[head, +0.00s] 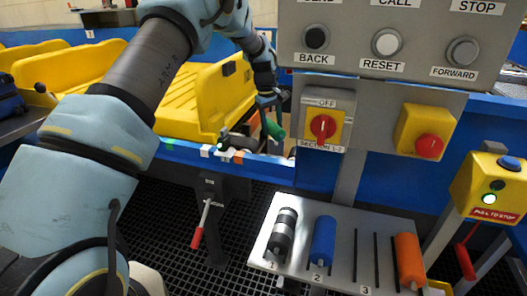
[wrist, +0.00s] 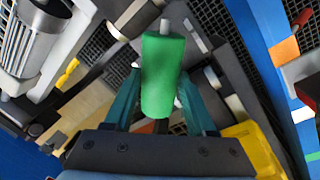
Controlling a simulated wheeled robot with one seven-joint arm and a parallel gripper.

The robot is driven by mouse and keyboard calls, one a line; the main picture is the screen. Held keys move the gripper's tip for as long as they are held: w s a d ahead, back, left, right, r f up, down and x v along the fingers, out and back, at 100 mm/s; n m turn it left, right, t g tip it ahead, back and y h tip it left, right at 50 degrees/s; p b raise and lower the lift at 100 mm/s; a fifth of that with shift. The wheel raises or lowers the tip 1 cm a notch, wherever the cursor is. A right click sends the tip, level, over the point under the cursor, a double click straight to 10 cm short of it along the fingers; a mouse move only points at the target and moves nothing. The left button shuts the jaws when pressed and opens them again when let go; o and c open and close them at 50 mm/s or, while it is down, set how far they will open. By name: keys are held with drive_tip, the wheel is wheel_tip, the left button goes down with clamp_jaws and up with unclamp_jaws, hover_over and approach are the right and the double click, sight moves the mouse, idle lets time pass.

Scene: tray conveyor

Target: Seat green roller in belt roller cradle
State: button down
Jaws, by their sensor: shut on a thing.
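The green roller (wrist: 164,75) is between the two fingers of my gripper (wrist: 162,108) in the wrist view, with a pale axle stub at its far end. My gripper (head: 270,105) is shut on it. In the head view the green roller (head: 272,126) hangs tilted above the blue conveyor edge, left of the red rotary switch. A dark roller-like part (head: 242,143) lies at the conveyor edge just below and left of it. I cannot clearly make out the belt roller cradle; the green roller appears to be above that edge, not seated in it.
A grey rack (head: 340,215) holds a black-and-silver roller (head: 284,232), a blue roller (head: 323,240) and an orange roller (head: 409,258). Yellow trays (head: 208,100) stand behind the blue rail. A control panel (head: 385,45) and switch boxes crowd the right. A red-handled lever (head: 198,235) hangs below the rail.

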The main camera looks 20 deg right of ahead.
wheel_tip(320, 180, down, 9)
drive_tip(key=shift+r+p, duration=0.15)
drive_tip(key=shift+p, duration=0.75)
drive_tip(key=shift+f, duration=0.25)
drive_tip(key=shift+f+b, duration=0.35)
drive_tip(key=shift+f, duration=0.05)
drive_tip(key=shift+f, duration=0.15)
drive_tip(key=shift+c, duration=1.1)
unclamp_jaws()
drive_tip(key=r, duration=0.4)
drive_tip(key=a+r, duration=0.1)
drive_tip(key=r, duration=0.3)
drive_tip(key=a+r+b, duration=0.1)
drive_tip(key=r, duration=0.4)
